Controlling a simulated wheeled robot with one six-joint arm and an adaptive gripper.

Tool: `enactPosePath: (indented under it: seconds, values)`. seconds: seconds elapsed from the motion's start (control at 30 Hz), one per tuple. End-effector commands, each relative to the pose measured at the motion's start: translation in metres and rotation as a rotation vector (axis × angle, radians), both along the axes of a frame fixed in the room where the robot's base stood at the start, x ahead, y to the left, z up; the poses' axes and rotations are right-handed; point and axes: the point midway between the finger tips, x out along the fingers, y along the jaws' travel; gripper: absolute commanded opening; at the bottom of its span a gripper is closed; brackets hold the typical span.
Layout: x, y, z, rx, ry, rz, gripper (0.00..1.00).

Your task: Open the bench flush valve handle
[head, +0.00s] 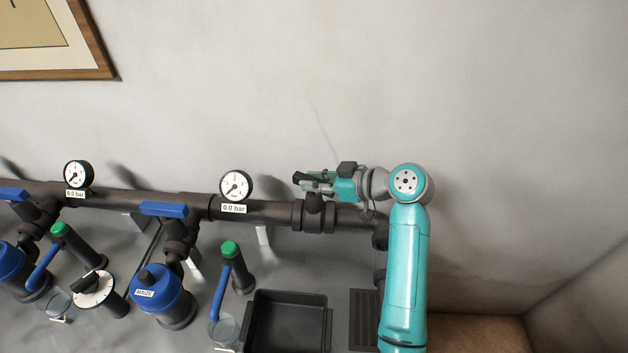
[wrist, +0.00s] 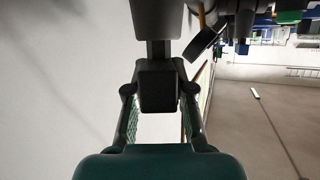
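My gripper (wrist: 160,92) is at the right end of the dark manifold pipe in the head view (head: 306,182), pointing left. A dark block, which I take as the bench flush valve handle (wrist: 160,76), sits between the fingertips in the wrist view. Both fingertips appear to press against its sides. A dark narrowing piece (wrist: 158,22) leads to the block from the top of that view. In the head view, the dark valve body (head: 313,216) rises from the pipe just under the gripper, and the handle itself is mostly hidden by the fingers.
A gauge (head: 236,186) reading 0.0 bar stands left of the gripper, with another gauge (head: 78,174) further left. Blue-handled valves (head: 164,210), a blue MAIZE filter (head: 160,294), green-capped fittings (head: 230,249) and a black tray (head: 288,343) are below.

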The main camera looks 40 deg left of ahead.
Motion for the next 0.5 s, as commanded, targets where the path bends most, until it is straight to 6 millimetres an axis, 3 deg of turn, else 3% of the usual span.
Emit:
enactPosePath:
  seconds: [0.27, 0.5]
  values:
    - [0.0006, 0.0002, -0.0004, -0.002, 0.0, 0.019, 0.0]
    - [0.0015, 0.0009, -0.0003, -0.004, 0.003, 0.199, 0.0]
